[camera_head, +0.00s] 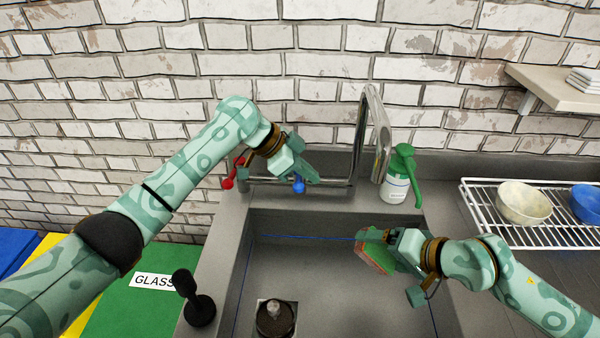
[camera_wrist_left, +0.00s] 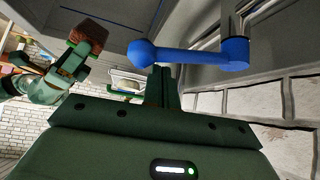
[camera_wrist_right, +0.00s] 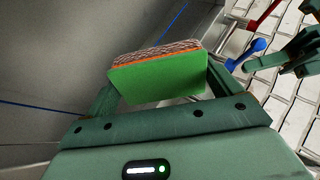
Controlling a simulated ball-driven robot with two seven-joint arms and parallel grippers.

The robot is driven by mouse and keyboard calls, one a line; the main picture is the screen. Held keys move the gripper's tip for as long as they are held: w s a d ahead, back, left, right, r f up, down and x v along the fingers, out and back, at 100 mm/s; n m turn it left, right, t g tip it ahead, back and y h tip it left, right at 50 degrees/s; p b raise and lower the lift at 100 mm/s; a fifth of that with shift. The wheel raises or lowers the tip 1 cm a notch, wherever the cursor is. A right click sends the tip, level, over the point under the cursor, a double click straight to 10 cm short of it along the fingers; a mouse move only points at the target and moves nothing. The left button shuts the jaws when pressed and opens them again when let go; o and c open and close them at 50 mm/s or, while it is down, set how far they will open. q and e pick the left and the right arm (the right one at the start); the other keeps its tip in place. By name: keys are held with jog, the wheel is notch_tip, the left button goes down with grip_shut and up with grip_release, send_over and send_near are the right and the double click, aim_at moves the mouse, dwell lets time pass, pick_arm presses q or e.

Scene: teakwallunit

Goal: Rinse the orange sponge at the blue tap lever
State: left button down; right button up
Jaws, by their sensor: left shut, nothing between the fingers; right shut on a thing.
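The orange sponge (camera_wrist_right: 158,68) has a green face, an orange edge and a brownish top. My right gripper (camera_head: 378,240) is shut on it, and the sponge (camera_head: 374,257) is held over the sink (camera_head: 340,285). The blue tap lever (camera_head: 299,186) ends in a ball and sits at the back of the sink, beside the red lever (camera_head: 228,182). My left gripper (camera_head: 312,175) is shut and empty, close to the blue lever. In the left wrist view the blue lever (camera_wrist_left: 195,56) is just beyond the fingertips; whether they touch it I cannot tell.
A chrome spout (camera_head: 375,130) rises behind the sink. A soap bottle (camera_head: 398,180) stands right of it. A drying rack (camera_head: 490,215) with bowls is further right. A black-handled tool (camera_head: 195,300) stands on the sink's left edge. A drain plug (camera_head: 274,318) is in the sink.

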aim_at(299, 178)
pick_arm(q)
jog(key=w+d+r+v, duration=0.1)
jog(key=v, duration=0.6)
jog(key=shift+s+a+r, duration=0.15)
jog(key=shift+r, duration=0.05)
jog(key=c, duration=1.6)
grip_release()
jog(key=shift+a+r, duration=0.4)
jog(key=shift+r, duration=0.4)
jog(key=shift+o, duration=0.7)
jog(key=s+d+r+m+y, duration=0.1)
jog(key=m, duration=0.1)
jog(key=s+d+r+m+y, duration=0.1)
jog(key=m, duration=0.1)
jog(key=shift+t, duration=0.3)
jog(key=f+m+y, duration=0.1)
jog(key=f+m, duration=0.2)
jog(key=m, duration=0.2)
jog(key=w+f+m+t+y, duration=0.1)
jog(key=f+m+y, duration=0.1)
jog(key=f+m, duration=0.2)
jog(key=w+f+m+t+y, duration=0.1)
jog(key=f+m, duration=0.3)
jog(key=m, duration=0.1)
jog(key=shift+d+f+m+y, duration=0.25)
jog(key=shift+m+y, duration=0.05)
jog(key=shift+y, duration=0.1)
